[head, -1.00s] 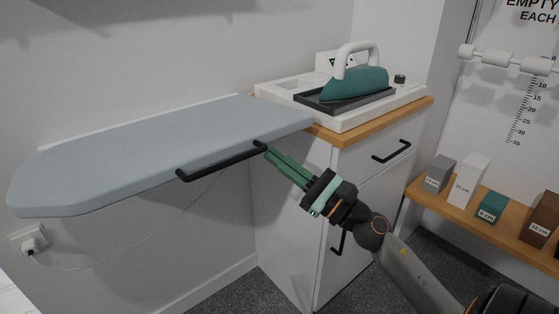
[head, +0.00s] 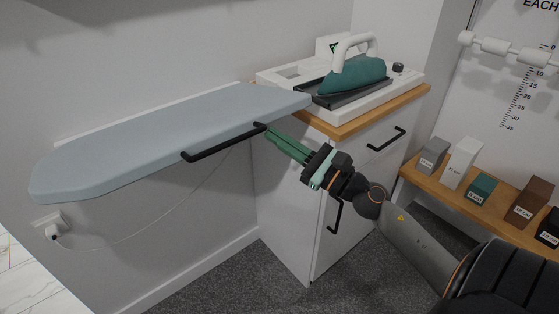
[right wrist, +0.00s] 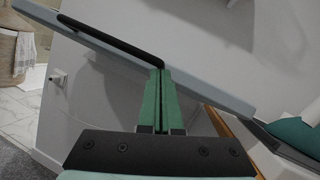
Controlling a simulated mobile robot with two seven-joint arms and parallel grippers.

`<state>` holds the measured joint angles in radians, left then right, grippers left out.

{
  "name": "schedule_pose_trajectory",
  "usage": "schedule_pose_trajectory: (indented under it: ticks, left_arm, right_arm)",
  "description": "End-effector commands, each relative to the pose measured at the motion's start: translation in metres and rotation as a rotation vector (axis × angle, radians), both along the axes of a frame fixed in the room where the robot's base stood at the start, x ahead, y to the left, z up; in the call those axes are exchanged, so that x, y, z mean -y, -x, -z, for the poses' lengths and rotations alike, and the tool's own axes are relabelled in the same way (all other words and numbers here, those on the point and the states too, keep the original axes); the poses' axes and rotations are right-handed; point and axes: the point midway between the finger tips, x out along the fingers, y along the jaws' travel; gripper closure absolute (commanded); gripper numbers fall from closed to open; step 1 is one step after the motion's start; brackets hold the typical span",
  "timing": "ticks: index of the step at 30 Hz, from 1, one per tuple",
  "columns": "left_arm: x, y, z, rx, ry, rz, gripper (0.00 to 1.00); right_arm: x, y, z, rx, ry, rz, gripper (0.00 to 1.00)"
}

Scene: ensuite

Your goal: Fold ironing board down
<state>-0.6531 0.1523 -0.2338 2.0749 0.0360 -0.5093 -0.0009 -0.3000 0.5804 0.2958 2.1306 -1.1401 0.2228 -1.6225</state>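The ironing board (head: 165,145) has a grey-blue cover and sticks out level from the wall, unfolded. It also shows in the right wrist view (right wrist: 215,92). A black bar handle (head: 222,143) runs along its front edge. My right gripper (head: 268,130) has green fingers pressed close together, with tips at the handle's right end. The right wrist view shows the fingertips (right wrist: 160,72) meeting the end of the handle (right wrist: 110,42). I cannot tell whether any of the handle lies between them. My left gripper is not in view.
A white cabinet (head: 290,200) with a wooden top stands right of the board. A teal iron (head: 355,75) rests in a dark tray on it. A low wooden shelf (head: 450,198) with several blocks is at right. A plug and cable (head: 54,230) hang on the wall under the board.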

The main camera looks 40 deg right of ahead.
Motion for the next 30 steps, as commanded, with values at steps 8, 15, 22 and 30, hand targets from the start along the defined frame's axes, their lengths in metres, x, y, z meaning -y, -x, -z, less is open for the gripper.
schedule_pose_trajectory:
  ticks: [8, 15, 22, 30]
  left_arm:
    - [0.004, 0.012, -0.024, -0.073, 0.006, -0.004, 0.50]
    - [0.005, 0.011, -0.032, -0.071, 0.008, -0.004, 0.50]
    - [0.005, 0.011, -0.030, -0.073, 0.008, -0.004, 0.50]
    - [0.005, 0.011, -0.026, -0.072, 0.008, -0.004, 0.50]
  right_arm:
    - [0.000, -0.003, -0.031, -0.052, 0.004, -0.001, 1.00]
    - [-0.001, -0.004, -0.035, -0.076, 0.004, -0.002, 1.00]
    - [-0.001, -0.004, -0.033, -0.076, 0.004, -0.002, 1.00]
    - [0.000, -0.005, -0.030, -0.076, 0.004, -0.002, 1.00]
